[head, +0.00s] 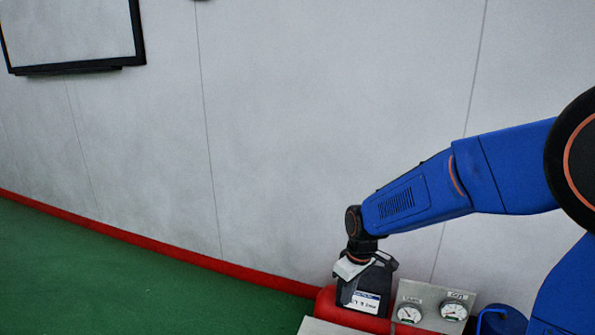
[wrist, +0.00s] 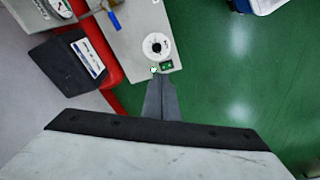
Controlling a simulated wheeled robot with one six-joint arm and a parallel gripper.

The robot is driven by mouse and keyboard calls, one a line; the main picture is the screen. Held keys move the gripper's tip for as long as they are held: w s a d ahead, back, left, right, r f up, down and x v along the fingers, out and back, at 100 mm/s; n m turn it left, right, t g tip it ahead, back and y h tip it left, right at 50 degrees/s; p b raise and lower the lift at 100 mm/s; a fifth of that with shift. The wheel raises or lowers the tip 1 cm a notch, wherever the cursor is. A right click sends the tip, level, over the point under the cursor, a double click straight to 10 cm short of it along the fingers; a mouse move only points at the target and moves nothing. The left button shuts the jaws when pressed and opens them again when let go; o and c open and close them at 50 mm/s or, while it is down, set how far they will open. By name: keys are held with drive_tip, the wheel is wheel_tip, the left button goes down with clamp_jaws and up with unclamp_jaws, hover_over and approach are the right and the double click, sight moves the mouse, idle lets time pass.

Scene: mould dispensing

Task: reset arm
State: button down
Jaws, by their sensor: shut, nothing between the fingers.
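My blue arm reaches in from the right in the head view and bends down at the wrist. Part of my gripper's pale body shows there, beside a dark box with a white label (head: 368,296); its fingers cannot be made out in that view. In the wrist view my gripper (wrist: 160,80) has its grey fingers together and empty. They point toward a pale panel (wrist: 135,40) with a white round fitting (wrist: 157,46) and a small green switch (wrist: 167,65). The fingertips overlap the panel's lower edge; contact cannot be told. The dark labelled box (wrist: 62,68) is left of the fingers.
Round gauges (head: 431,307) sit on a plate right of the dark box. A red edge (wrist: 100,45) runs beside the pale panel. A grey wall (head: 300,130) stands behind. Green floor (head: 100,265) is open at the left.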

drive_tip(key=s+d+r+m+t, duration=0.1)
drive_tip(key=s+d+r, duration=0.3)
drive_tip(key=s, duration=0.4)
drive_tip(key=s+d+r+m+t, duration=0.1)
drive_tip(key=s+d+r+m, duration=0.3)
drive_tip(key=s+d, duration=0.2)
drive_tip(key=s+d+r+m+t+h, duration=0.1)
drive_tip(key=s+d+r+m, duration=0.2)
drive_tip(key=s, duration=0.8)
drive_tip(key=shift+d+r+t, duration=0.3)
drive_tip(key=shift+d+r, duration=0.55)
drive_tip(key=shift+d, duration=0.2)
